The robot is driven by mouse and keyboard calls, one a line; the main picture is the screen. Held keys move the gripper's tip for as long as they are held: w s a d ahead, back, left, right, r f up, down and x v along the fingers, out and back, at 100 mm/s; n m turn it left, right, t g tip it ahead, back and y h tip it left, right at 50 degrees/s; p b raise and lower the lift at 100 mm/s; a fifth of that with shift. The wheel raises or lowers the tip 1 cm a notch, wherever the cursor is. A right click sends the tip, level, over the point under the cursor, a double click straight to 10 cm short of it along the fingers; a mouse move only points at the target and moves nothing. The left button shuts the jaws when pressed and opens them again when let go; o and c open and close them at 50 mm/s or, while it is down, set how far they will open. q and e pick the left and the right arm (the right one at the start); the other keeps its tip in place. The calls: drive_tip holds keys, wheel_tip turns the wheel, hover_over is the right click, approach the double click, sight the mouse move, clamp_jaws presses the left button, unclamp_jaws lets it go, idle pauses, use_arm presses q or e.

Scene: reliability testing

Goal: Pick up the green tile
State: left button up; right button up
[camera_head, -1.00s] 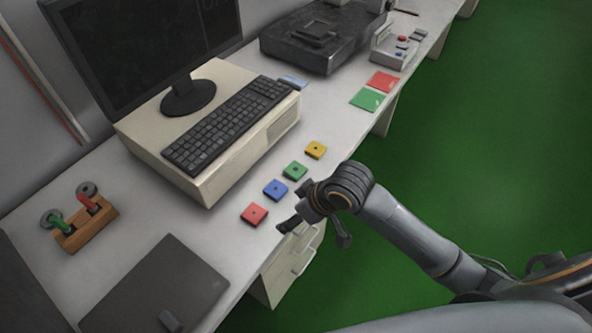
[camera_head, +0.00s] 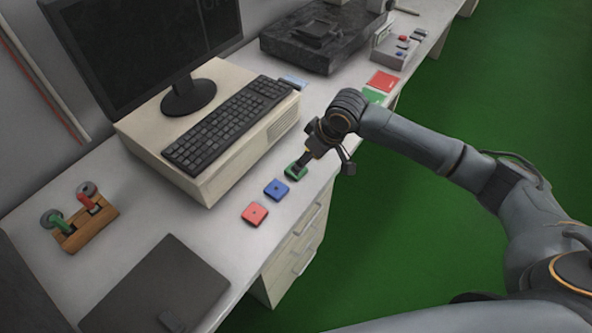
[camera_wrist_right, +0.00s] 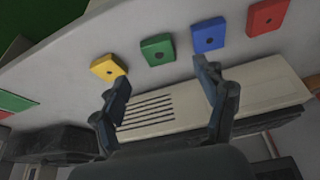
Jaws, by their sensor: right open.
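The green tile (camera_head: 292,175) lies on the white desk in a row with the other square tiles, partly covered by my right gripper (camera_head: 302,164) in the head view. In the right wrist view the whole green tile (camera_wrist_right: 157,49) shows, between the yellow and blue tiles, with a dark hole in its middle. My right gripper (camera_wrist_right: 165,85) is open, and nothing is between its fingers. The tile appears beyond the fingertips there. My left gripper is not in view.
Beside it lie the blue tile (camera_head: 276,190), red tile (camera_head: 255,215) and yellow tile (camera_wrist_right: 108,67), the yellow mostly hidden in the head view. The computer case (camera_head: 205,190) with its keyboard (camera_head: 228,125) stands behind. A flat green square (camera_head: 373,96) lies farther right.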

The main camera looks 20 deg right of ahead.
sight(287, 171)
drive_tip(key=shift+w+x, duration=0.15)
drive_tip(key=shift+x, duration=1.85)
drive_tip(key=shift+w+x, duration=0.2)
drive_tip(key=shift+x, duration=1.8)
drive_tip(key=shift+r, duration=0.15)
drive_tip(key=c, duration=1.2)
